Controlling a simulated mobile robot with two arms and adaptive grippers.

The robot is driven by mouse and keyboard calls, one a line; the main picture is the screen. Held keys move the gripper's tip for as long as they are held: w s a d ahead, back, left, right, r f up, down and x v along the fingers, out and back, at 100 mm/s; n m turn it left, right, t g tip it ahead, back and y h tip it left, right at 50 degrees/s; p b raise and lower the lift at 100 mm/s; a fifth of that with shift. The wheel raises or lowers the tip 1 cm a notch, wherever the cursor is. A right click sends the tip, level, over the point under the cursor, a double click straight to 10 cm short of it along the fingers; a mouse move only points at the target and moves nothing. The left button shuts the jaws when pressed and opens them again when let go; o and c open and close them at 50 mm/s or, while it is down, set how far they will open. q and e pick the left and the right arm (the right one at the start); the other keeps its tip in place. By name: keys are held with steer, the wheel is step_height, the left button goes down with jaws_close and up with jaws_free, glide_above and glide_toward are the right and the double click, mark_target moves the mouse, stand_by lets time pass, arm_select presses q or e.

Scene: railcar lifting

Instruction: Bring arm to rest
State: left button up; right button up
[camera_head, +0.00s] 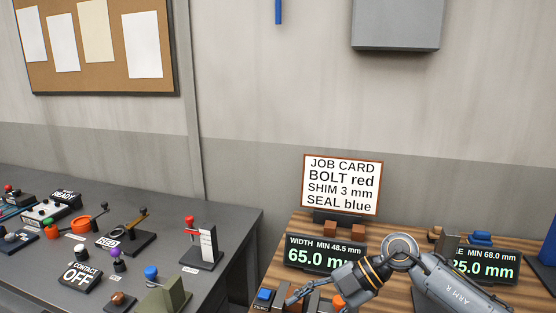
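My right arm (455,288), marked "ARM R", comes in from the lower right and bends at a round grey joint (400,250). Its gripper (298,296) points left and down, over the front of the wooden bench (285,250). The fingers are small and dark here, and I cannot tell whether they are open or shut. No held thing shows in them. My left arm and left gripper are not in view.
Around the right arm stand a "WIDTH" display (322,253) reading 65.0 mm, a second display (485,264) partly hidden by the arm, a job card (342,184) and a blue button (264,295). The dark table (235,235) at left holds levers, knobs and signs.

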steer(key=a+r+m+t+y, duration=0.6)
steer(key=a+r+t+y, duration=0.25)
steer(key=r+t, duration=0.2)
steer(key=w+d+f+m+t+h, duration=0.3)
steer(key=d+f+m+t+h, duration=0.1)
steer(key=d+m+t+h, duration=0.8)
steer(key=s+d+f+m+g+h, duration=0.3)
steer(key=d+f+m, duration=0.1)
steer(key=f, duration=0.3)
steer(key=s+d+f+m+g+h, duration=0.3)
steer(key=d+f+g+h, duration=0.1)
steer(key=f, duration=0.3)
steer(key=s+d+f+g, duration=0.2)
steer(key=s+f+g, duration=0.35)
steer(key=s, duration=0.55)
steer(key=s+d+f+g, duration=0.1)
steer(key=s+f+g, duration=0.5)
steer(key=s, duration=0.5)
step_height(320, 180, down, 28)
steer(key=s, duration=0.2)
steer(key=s+d+f+g+b, duration=0.1)
steer(key=s+d+f, duration=0.2)
steer(key=s+f, duration=1.3)
steer(key=shift+s+f+n+g, duration=0.2)
steer(key=shift+s+n+g, duration=0.1)
steer(key=shift+s, duration=0.15)
